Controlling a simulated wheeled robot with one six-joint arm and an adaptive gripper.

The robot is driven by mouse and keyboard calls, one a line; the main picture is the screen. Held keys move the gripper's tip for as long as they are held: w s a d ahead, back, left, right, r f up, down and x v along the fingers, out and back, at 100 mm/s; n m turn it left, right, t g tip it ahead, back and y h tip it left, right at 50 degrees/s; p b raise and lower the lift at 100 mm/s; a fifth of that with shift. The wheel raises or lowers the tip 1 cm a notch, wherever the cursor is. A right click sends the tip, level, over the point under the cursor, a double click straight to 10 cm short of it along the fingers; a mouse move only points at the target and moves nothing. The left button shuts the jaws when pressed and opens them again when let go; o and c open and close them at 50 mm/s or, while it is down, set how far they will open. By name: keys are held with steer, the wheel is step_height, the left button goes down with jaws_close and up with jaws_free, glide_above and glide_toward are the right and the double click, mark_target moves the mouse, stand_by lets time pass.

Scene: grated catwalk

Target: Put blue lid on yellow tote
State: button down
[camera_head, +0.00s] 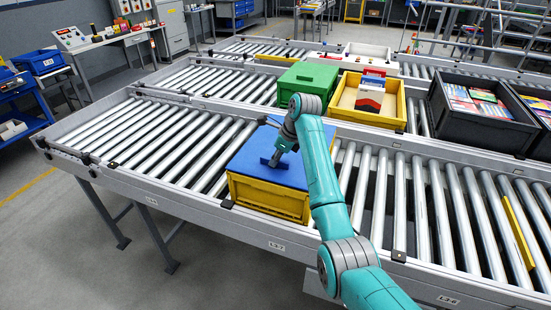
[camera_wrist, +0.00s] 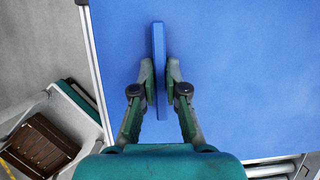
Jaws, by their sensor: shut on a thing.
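The blue lid (camera_head: 247,150) lies flat over the top of a yellow tote (camera_head: 268,203) on the near roller conveyor, and its edges look roughly lined up with the tote's. Whether it is fully seated on the rim I cannot tell. My gripper (camera_head: 276,157) is above the lid. In the wrist view my gripper (camera_wrist: 160,78) is shut on the lid's raised blue handle bar, with one finger on each side. The lid (camera_wrist: 235,75) fills most of that view and hides the tote's inside.
An open yellow tote (camera_head: 402,110) with red and white items stands behind, beside a green-lidded tote (camera_head: 308,80). A dark crate (camera_head: 490,132) with colourful packs is at right. Bare rollers (camera_head: 160,135) lie to the left.

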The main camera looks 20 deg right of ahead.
steer(key=shift+f, duration=0.55)
steer(key=c, duration=0.7)
jaws_free()
steer(key=shift+f, duration=0.1)
steer(key=shift+r, duration=4.1)
